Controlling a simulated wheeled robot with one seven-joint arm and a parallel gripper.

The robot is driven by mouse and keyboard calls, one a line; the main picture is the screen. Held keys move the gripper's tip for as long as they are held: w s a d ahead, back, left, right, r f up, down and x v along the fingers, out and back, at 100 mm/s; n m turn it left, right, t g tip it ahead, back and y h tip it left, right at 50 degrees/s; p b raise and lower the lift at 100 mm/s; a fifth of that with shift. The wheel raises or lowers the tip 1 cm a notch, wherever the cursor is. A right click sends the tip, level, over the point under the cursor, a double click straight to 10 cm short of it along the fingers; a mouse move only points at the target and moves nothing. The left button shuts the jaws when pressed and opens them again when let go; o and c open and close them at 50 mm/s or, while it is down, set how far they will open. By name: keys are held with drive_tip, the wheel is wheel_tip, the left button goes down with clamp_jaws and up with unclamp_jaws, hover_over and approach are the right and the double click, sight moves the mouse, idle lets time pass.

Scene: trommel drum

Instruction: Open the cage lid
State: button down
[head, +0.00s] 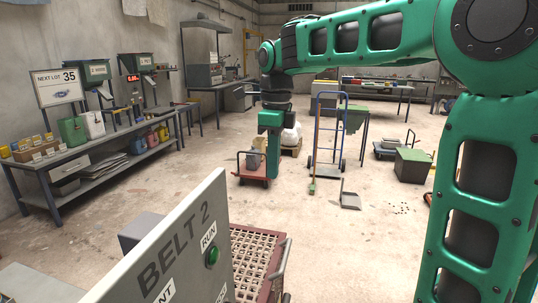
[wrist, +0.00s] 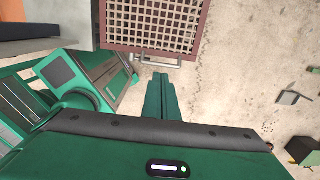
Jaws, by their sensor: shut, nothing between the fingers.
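The cage lid (head: 258,240) is a red-brown frame with a pale lattice, lying flat behind the grey BELT 2 panel in the head view. A grey bar handle (head: 279,268) runs along its right edge. The wrist view shows the lid (wrist: 197,35) at the top, with the handle (wrist: 145,61) along its near edge. My gripper (head: 272,172) points down beyond the lid in the head view. Its green fingers (wrist: 160,80) are together and empty in the wrist view, appearing just below the handle; I cannot tell the height gap. The panel hides part of the lid.
The BELT 2 panel (head: 185,245) with a green RUN button (head: 212,255) stands in front of the lid. A blue hand truck (head: 328,145), a dustpan (head: 350,200) and a dark green bin (head: 411,165) stand farther off. Open floor lies right of the lid.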

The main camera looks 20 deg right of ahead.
drive_tip(key=shift+w+a+f, duration=0.6)
drive_tip(key=shift+a+f, duration=0.15)
drive_tip(key=shift+a, duration=0.05)
drive_tip(key=shift+w+a+f, duration=0.55)
drive_tip(key=shift+a+f, duration=0.15)
drive_tip(key=shift+a, duration=0.05)
idle(0.9)
